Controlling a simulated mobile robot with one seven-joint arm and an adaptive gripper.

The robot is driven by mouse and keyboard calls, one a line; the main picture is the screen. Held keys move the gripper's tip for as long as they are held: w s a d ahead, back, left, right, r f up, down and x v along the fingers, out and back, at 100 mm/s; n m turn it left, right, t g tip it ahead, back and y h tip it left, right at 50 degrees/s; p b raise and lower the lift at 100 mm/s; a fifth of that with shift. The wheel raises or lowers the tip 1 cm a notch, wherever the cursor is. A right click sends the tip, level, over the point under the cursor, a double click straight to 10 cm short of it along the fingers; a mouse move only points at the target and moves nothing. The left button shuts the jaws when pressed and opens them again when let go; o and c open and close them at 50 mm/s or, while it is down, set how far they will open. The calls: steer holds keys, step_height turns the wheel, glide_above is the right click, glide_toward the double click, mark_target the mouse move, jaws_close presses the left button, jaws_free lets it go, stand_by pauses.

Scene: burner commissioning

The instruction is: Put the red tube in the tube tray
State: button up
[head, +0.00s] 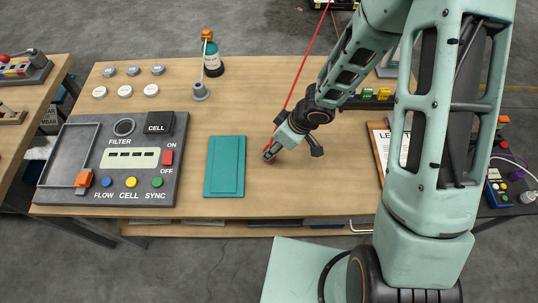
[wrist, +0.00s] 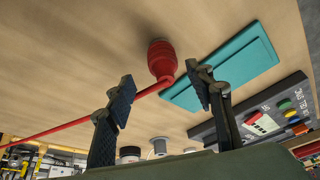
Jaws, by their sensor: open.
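The red tube (head: 307,68) runs as a thin line down from the top of the head view to my gripper. In the wrist view its thick ribbed red end (wrist: 161,58) stands just beyond my fingertips, and the thin red length (wrist: 70,124) passes between my fingers and off to the left. My gripper (head: 270,154) is low over the table, to the right of the flat teal tray (head: 212,184). The fingers (wrist: 163,85) are apart on either side of the tube. The tray also shows in the wrist view (wrist: 245,58); it looks empty.
A grey control panel (head: 110,190) with buttons and a switch lies left of the tray. A clipboard (head: 380,140) is at the right. Bare table lies around my gripper.

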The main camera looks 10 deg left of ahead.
steer(key=b+x, duration=0.2)
steer(key=x, duration=0.1)
steer(key=b+x, duration=0.1)
steer(key=shift+s+f, duration=0.35)
steer(key=shift+f, duration=0.1)
steer(key=shift+w+a+f, duration=0.1)
steer(key=shift+f, duration=0.1)
jaws_close()
steer(key=shift+r, duration=0.1)
